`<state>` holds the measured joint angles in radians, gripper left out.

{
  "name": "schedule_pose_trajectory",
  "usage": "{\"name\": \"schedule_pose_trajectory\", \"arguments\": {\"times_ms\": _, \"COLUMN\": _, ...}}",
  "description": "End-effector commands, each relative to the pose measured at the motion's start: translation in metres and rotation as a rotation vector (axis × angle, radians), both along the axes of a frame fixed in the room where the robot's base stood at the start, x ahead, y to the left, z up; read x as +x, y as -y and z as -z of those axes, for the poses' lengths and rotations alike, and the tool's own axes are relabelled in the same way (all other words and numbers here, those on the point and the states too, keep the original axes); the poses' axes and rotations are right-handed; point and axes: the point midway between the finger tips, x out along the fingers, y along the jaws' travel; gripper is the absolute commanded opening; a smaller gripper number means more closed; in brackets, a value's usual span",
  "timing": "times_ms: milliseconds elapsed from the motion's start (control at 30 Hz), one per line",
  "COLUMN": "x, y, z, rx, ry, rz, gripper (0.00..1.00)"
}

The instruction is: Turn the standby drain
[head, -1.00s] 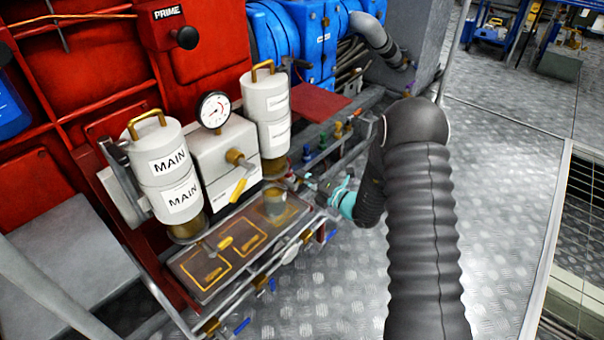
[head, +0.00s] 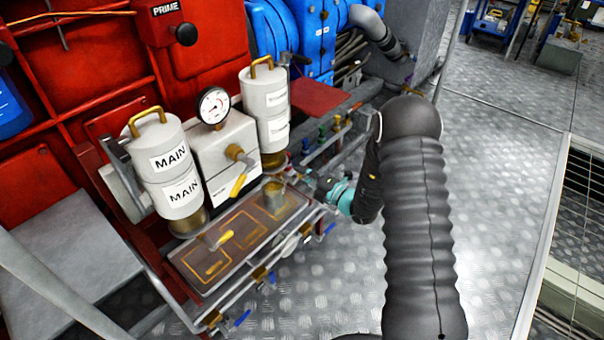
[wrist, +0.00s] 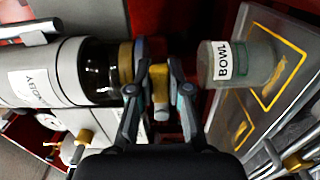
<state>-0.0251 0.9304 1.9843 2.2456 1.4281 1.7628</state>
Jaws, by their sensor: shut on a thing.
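The standby filter (wrist: 45,75) is a pale canister with a dark glass bowl and brass collar at its lower end, on the left of the wrist view. In the head view the filter (head: 265,105) stands behind the gauge box. The standby drain (wrist: 160,76) is a small brass piece at the filter's bottom end, between my fingers. My gripper (wrist: 159,92) is shut on it. In the head view my gripper (head: 302,177) is just below the filter, its tips small and partly hidden. The drain's turn angle cannot be told.
A clear cup labelled BOWL (wrist: 255,65) stands on the tray (head: 205,270), close below the drain. The main filter (head: 165,165), the gauge (head: 214,107) and a yellow-handled valve (head: 239,183) are to the left. Pipes with blue-handled valves (head: 243,318) run along the tray's front.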

Motion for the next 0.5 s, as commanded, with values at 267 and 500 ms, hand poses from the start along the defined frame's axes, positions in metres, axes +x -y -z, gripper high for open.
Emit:
{"name": "schedule_pose_trajectory", "arguments": {"times_ms": 267, "x": -0.0001, "y": -0.0001, "z": 0.0005, "rx": 0.0, "ry": -0.001, "rz": 0.001, "gripper": 0.44}}
{"name": "schedule_pose_trajectory", "arguments": {"times_ms": 500, "x": -0.0021, "y": 0.0027, "z": 0.0004, "rx": -0.001, "ry": -0.001, "rz": 0.001, "gripper": 0.44}}
